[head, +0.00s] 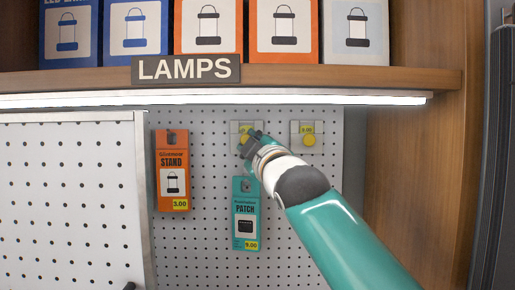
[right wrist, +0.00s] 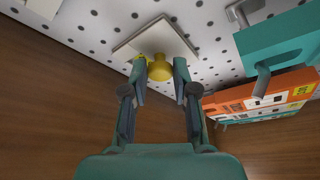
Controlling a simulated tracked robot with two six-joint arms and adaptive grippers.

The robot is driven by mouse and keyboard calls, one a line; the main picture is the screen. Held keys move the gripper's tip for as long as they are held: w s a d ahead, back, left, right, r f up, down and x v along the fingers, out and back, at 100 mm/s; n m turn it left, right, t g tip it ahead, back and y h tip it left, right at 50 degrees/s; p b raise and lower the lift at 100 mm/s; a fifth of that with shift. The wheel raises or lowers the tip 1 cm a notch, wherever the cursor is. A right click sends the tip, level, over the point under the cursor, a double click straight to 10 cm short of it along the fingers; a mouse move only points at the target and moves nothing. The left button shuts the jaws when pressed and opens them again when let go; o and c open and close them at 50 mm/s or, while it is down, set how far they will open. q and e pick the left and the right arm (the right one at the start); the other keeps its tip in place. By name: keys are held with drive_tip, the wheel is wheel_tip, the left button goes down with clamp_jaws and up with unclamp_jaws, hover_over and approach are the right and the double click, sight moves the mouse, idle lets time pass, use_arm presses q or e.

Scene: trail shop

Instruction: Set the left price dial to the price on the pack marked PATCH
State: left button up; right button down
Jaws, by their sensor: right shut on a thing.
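The teal pack marked PATCH (head: 245,215) hangs on the pegboard and its yellow tag reads 9.00. The left price dial (right wrist: 160,71) is a yellow knob on a pale square plate (right wrist: 130,47). My right gripper (head: 247,143) is at this dial, above the PATCH pack, and covers most of it in the head view. In the right wrist view its fingers (right wrist: 171,72) are shut on the knob from both sides. The dial's reading is hidden. The right price dial (head: 309,140) stands free, with a small yellow label that seems to read 6.00. My left gripper is not in view.
An orange STAND pack (head: 173,172), tagged 3.00, hangs left of the PATCH pack. A white perforated panel (head: 70,200) stands at the left. A wooden shelf (head: 300,77) with boxed lamps and a light strip (head: 300,97) runs above; a wooden side wall is at the right.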

drive_tip(key=shift+s+a+r, duration=0.1)
drive_tip(key=shift+a+r, duration=0.05)
drive_tip(key=c, duration=1.2)
unclamp_jaws()
drive_tip(key=o, duration=0.3)
drive_tip(key=shift+a, duration=0.2)
drive_tip(key=shift+d, duration=0.2)
drive_tip(key=shift+s+d, duration=0.25)
drive_tip(key=shift+s, duration=0.05)
drive_tip(key=v, duration=1.1)
drive_tip(key=shift+f, duration=0.25)
